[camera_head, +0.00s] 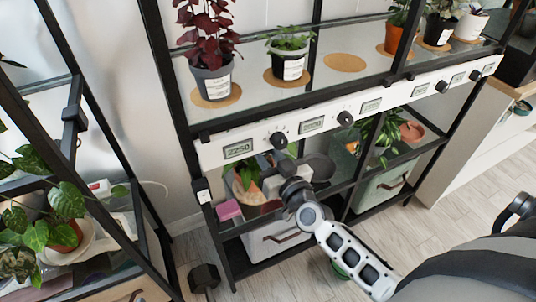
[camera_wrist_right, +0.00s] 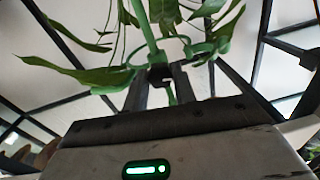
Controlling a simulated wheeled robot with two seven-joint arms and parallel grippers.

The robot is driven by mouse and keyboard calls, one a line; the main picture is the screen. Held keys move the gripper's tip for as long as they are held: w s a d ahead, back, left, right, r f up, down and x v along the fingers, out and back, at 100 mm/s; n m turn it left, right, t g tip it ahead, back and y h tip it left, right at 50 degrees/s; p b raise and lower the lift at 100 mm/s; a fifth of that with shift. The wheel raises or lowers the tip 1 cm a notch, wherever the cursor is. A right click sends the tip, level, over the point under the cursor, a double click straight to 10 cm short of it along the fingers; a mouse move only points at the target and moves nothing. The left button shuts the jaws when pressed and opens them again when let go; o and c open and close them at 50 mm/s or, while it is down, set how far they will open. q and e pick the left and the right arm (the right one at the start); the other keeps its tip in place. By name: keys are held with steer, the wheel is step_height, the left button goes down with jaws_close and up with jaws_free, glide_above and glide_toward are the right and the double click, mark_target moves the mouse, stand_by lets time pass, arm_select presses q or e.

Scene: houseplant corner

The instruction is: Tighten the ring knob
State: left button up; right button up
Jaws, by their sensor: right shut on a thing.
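In the right wrist view a green stake (camera_wrist_right: 143,24) with a green ring (camera_wrist_right: 205,47) rises among long leaves. A small dark knob (camera_wrist_right: 160,75) sits low on it, between the fingertips of my right gripper (camera_wrist_right: 158,82). The fingers are shut on the knob from both sides. In the head view my right gripper (camera_head: 272,165) reaches under the shelf's front panel, beside a plant in an orange pot (camera_head: 246,184). The knob cannot be made out there. My left gripper is not in view.
A white panel (camera_head: 215,153) with displays and black dials, such as one dial (camera_head: 278,140), runs just above my right gripper. Black shelf posts stand close by. A pink block (camera_head: 228,210) lies on the shelf to the left. A second plant rack stands at far left.

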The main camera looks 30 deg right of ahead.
steer(key=m, duration=0.7)
steer(key=shift+a+f+m, duration=0.1)
steer(key=shift+m, duration=0.2)
steer(key=m+h+b, duration=0.1)
steer(key=m, duration=0.5)
steer(key=shift+m, duration=0.4)
steer(key=m, duration=0.3)
steer(key=shift+m, duration=0.4)
steer(key=m, duration=0.3)
steer(key=shift+m+h+b, duration=0.3)
steer(key=shift+m+b, duration=0.05)
steer(key=shift+m, duration=0.05)
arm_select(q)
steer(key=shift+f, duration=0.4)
arm_select(e)
steer(key=m, duration=0.6)
steer(key=shift+m, duration=0.3)
steer(key=o, duration=1)
